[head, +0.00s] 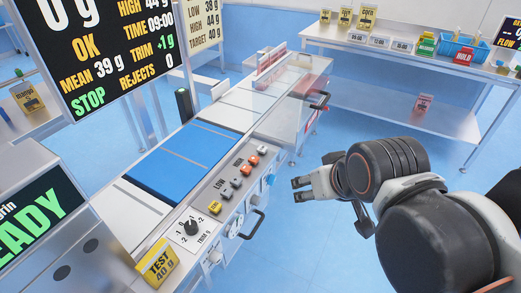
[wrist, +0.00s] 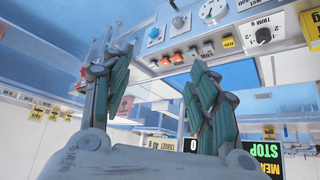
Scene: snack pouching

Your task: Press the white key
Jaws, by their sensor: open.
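The control panel (head: 207,222) carries a row of small keys. The row also shows upside down in the wrist view, with a grey key (wrist: 192,53) between the fingers. My gripper (head: 297,189) is open and empty, to the right of the panel and apart from it. Its two fingers (wrist: 150,85) frame the panel in the wrist view.
A black trim knob (head: 191,226) and a yellow test block (head: 157,264) sit at the panel's near end. A blue knob (head: 270,179) and handle (head: 252,224) stick out from its front. A blue belt (head: 180,160) lies behind. Open floor separates the machine from the shelf table (head: 400,119).

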